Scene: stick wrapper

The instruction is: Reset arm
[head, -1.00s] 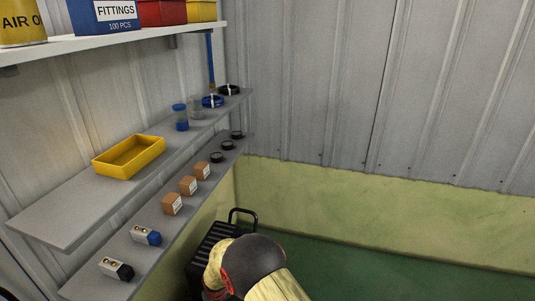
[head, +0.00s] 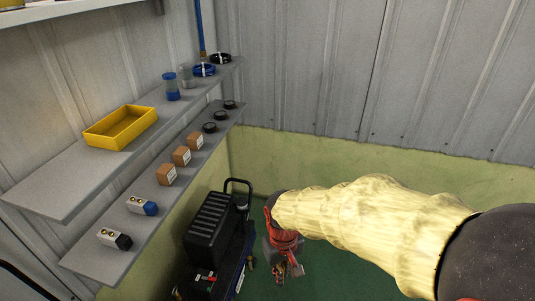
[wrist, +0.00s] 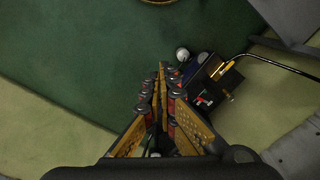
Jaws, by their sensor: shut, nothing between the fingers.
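My gripper (head: 283,277) hangs low over the green floor in the head view, beside the black machine. The yellow-covered forearm reaches to it from the right. In the wrist view my gripper (wrist: 166,74) points away from the camera. Its fingers come together at the tips and hold nothing. The floor shows beyond them.
A black machine (head: 210,222) with a handle stands left of my gripper. Grey shelves on the left wall hold a yellow bin (head: 121,127), several small brown boxes (head: 181,156) and jars. The green floor (head: 335,270) is clear to the right.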

